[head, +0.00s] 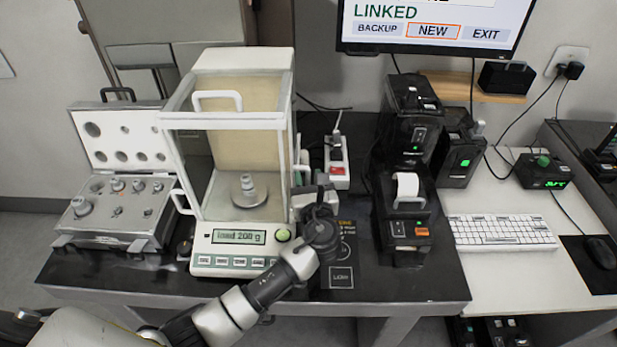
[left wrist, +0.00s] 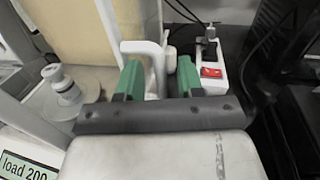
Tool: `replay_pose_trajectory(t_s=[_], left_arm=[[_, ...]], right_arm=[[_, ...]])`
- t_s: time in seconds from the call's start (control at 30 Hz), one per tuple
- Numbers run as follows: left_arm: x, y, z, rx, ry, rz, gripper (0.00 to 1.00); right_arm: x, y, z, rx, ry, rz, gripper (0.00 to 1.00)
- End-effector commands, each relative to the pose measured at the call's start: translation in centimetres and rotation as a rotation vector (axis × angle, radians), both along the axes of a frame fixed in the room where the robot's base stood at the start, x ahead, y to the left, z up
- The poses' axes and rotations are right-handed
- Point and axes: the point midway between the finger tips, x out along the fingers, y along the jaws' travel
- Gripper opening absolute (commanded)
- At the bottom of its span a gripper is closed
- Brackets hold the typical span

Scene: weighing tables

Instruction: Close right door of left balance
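The left balance (head: 238,121) is a white-framed glass case with a beige back. A metal weight (head: 248,187) stands on its pan, and it also shows in the left wrist view (left wrist: 61,82). The display (head: 238,237) reads a load of 200 g. My left gripper (head: 312,190) is at the balance's right side, its fingers mostly hidden by my wrist in the head view. In the left wrist view its green fingers (left wrist: 158,78) are apart, with the white right-door handle (left wrist: 154,52) between them. I cannot tell whether they touch it. My right gripper is not in view.
An open weight case (head: 118,230) stands left of the balance. A power strip with a red switch (head: 337,164) lies close to the right, also in the left wrist view (left wrist: 211,71).

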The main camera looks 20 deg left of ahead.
Motion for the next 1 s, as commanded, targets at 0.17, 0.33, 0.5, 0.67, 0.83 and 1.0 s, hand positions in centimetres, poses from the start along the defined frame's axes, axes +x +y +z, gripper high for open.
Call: replay_pose_trajectory(t_s=[0.17, 0.33, 0.5, 0.67, 0.83, 1.0], left_arm=[[0.3, 0.2, 0.0, 0.000, 0.000, 0.000, 0.37], [0.2, 0.1, 0.0, 0.000, 0.000, 0.000, 0.31], [0.2, 0.1, 0.0, 0.000, 0.001, 0.000, 0.05], [0.2, 0.1, 0.0, 0.000, 0.001, 0.000, 0.00], [-0.1, 0.0, 0.0, -0.001, 0.002, 0.000, 0.00], [-3.1, -0.8, 0.4, -0.001, 0.007, -0.001, 0.00]], right_arm=[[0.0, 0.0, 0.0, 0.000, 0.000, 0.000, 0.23], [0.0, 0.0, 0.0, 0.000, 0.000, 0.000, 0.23], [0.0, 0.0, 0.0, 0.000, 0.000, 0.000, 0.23], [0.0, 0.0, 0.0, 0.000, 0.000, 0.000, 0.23], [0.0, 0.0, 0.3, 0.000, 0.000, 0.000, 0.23], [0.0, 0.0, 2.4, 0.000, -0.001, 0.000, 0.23]])
